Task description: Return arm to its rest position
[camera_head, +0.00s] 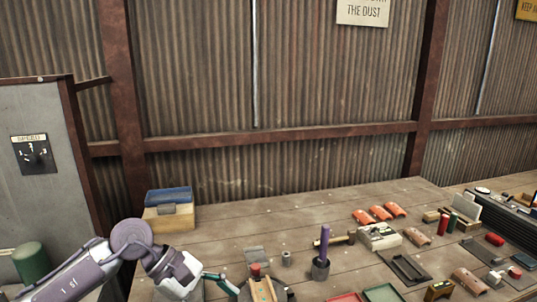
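My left arm comes in from the lower left, purple-grey and white, and reaches over the front left part of the wooden table (240,222). My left gripper (226,283), with teal fingers, is near the bottom edge of the view, beside a small wooden piece (262,290). The fingers are small and partly cut off, so I cannot tell whether they are open or shut. I see nothing clearly held in them. My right gripper is not in view.
A blue-lidded box (169,207) stands at the table's back left. A purple-handled tool (323,246) stands upright in a dark holder. Orange curved pieces (380,213) and many small items crowd the right side. A grey cabinet (33,165) stands at the left. The table's back middle is clear.

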